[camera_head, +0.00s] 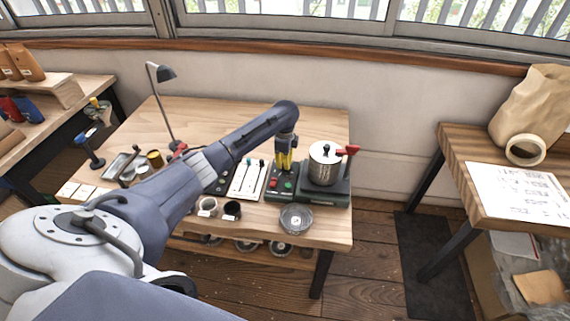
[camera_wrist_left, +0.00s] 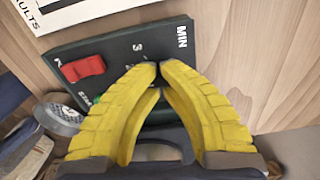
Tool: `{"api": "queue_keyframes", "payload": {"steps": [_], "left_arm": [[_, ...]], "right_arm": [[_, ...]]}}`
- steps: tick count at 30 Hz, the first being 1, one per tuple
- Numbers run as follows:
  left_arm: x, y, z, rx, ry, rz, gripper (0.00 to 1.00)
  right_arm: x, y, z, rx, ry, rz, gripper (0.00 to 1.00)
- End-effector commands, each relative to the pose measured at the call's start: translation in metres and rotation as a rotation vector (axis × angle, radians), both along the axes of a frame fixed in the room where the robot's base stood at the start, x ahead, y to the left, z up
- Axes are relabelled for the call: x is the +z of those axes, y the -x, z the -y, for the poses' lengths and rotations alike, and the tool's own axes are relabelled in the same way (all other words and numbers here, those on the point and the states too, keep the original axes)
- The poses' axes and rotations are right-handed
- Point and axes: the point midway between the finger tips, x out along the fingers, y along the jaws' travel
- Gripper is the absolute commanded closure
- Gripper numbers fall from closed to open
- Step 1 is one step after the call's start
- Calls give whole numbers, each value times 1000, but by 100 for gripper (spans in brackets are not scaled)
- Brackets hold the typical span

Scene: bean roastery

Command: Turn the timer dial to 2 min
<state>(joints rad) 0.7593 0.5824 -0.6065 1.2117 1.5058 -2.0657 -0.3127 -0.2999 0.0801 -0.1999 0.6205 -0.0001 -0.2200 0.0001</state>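The timer is a dark green box (camera_head: 273,197) on the wooden table, beside the metal canister. In the left wrist view, its panel (camera_wrist_left: 112,50) shows "MIN", a "3" and other marks, a red rocker-like part (camera_wrist_left: 82,68) and a bit of green. The dial itself cannot be made out; my fingers cover the middle of the panel. My left gripper (camera_head: 284,160) points down over the timer. In the left wrist view, its yellow fingers (camera_wrist_left: 159,70) meet at the tips, with nothing visible between them. Contact with the panel cannot be judged. My right gripper is not in view.
A metal canister (camera_head: 324,165) with a red handle stands on a dark base just right of the timer. A round glass dish (camera_head: 296,219) lies in front. A white tray (camera_head: 246,181) and small cups sit to the left, with a desk lamp (camera_head: 165,74) behind.

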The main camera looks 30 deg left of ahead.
Motion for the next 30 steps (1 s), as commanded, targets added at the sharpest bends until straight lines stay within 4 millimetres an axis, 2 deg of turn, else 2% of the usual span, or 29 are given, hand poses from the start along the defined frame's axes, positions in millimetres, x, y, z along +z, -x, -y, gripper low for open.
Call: {"api": "queue_keyframes", "payload": {"steps": [17,30], "left_arm": [[2,-2,4,-7,7,5,100],[2,-2,5,-245,8,6,100]], "right_arm": [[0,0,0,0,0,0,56],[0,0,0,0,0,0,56]]}}
